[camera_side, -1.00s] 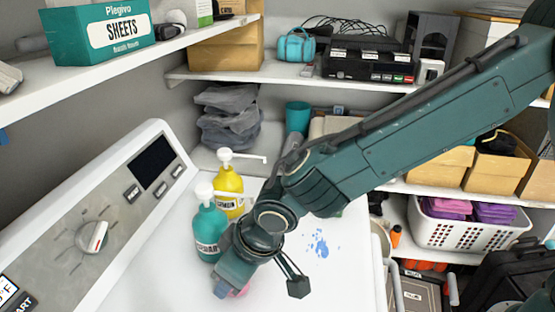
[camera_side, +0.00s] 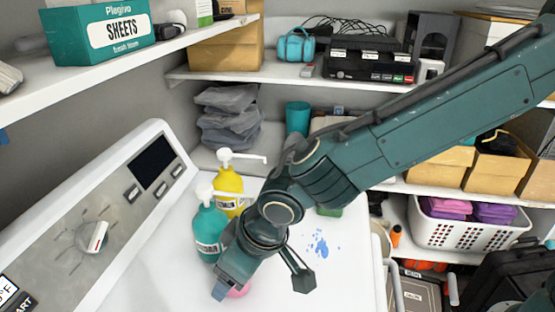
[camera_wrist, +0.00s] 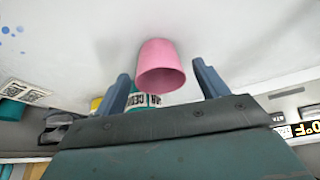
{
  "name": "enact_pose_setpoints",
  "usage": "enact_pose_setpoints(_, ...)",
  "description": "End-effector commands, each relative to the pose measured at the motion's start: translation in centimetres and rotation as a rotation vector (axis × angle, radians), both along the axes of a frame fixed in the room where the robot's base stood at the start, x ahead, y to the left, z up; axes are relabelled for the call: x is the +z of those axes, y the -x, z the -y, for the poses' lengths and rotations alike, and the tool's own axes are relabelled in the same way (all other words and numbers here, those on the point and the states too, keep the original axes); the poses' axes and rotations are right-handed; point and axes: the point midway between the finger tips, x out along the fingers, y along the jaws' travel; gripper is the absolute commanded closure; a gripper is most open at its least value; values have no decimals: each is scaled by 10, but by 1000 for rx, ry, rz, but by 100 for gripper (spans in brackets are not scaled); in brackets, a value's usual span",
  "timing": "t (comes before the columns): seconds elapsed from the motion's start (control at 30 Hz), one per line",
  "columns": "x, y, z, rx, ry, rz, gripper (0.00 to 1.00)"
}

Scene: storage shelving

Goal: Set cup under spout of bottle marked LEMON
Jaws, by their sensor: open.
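A pink cup (camera_side: 238,291) stands on the white top, mostly hidden by my gripper in the side view. In the wrist view the cup (camera_wrist: 161,62) is between the two blue fingers of my gripper (camera_wrist: 161,75), with gaps on both sides. My gripper (camera_side: 222,288) is open. A yellow pump bottle (camera_side: 228,183) with a long white spout stands behind a teal pump bottle (camera_side: 207,222). The yellow bottle's label is too small to read surely. The teal bottle's label (camera_wrist: 152,101) shows partly behind the cup in the wrist view and seems to read CEDAR.
A sloping control panel (camera_side: 110,215) with a dial borders the white top on the left. Blue spots (camera_side: 321,245) mark the top to the right, with a green item (camera_side: 329,211) behind them. Stacked grey bags (camera_side: 228,117) and a teal cup (camera_side: 297,117) stand behind.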

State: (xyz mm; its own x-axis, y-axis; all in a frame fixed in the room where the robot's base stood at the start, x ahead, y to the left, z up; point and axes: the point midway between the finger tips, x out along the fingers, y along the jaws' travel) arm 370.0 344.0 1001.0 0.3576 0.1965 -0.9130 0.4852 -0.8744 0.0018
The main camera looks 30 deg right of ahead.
Motion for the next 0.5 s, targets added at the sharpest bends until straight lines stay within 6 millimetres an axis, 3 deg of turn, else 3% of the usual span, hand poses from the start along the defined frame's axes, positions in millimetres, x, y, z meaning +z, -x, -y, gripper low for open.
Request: enact_pose_setpoints(0.5, 70, 27, 15, 2, -3, 3, 27)
